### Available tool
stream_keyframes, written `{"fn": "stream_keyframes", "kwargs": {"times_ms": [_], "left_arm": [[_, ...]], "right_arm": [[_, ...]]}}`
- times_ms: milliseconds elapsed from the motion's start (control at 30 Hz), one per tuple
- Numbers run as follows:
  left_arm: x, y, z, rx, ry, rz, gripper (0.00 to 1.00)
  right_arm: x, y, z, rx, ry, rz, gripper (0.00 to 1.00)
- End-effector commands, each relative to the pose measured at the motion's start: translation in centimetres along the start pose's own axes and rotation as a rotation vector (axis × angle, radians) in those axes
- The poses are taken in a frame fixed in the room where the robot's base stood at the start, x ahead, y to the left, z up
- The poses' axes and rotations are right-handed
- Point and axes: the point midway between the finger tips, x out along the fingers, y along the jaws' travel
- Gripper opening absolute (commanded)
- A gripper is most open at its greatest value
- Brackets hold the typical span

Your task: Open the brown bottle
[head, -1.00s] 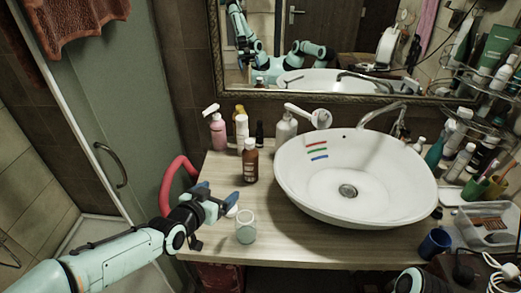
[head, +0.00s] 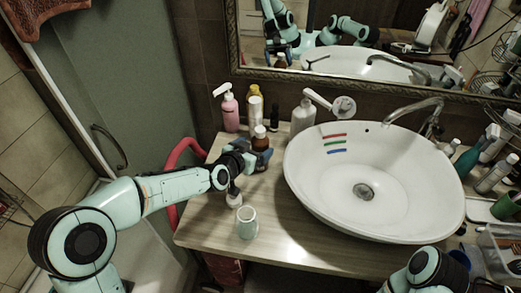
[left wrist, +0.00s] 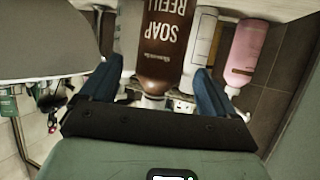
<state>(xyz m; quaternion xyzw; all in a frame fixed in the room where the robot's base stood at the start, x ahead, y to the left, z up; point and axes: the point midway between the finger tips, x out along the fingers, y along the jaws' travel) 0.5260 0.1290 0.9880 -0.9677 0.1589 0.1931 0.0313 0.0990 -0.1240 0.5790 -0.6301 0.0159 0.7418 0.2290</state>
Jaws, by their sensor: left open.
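The brown bottle (head: 262,142) stands upright on the wooden counter, left of the basin, with a pale cap (head: 260,131). My left gripper (head: 258,158) is open at the bottle, hiding its lower part in the head view. In the left wrist view the brown bottle (left wrist: 165,45) appears upside down, with "SOAP REFILL" on it. There the blue fingers of my left gripper (left wrist: 153,78) stand on either side of it, with no clear grip. My right gripper is not in view; only part of my right arm shows at the lower right.
A white basin (head: 375,190) with a tap fills the counter's middle. A pale cup (head: 247,223) stands near the front edge. A mirror (head: 350,70) hangs behind.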

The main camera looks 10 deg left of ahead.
Motion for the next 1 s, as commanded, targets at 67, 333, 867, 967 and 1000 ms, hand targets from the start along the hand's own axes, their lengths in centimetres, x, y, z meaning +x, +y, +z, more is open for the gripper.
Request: {"fn": "stream_keyframes", "kwargs": {"times_ms": [67,333,867,967,1000], "left_arm": [[0.6,0.1,-0.1,0.000,0.000,0.001,0.89],[3.0,0.0,-0.5,-0.001,-0.001,0.001,0.89],[6.1,0.0,-0.4,0.001,0.000,0.000,0.89],[6.1,0.0,-0.4,0.001,0.000,0.000,0.57],[6.1,0.0,-0.4,0.001,0.000,0.000,0.44]], "right_arm": [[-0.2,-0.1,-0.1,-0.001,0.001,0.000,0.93],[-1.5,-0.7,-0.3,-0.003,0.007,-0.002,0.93],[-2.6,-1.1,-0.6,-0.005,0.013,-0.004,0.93],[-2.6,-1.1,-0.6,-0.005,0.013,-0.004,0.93],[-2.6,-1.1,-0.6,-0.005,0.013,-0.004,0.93]]}}
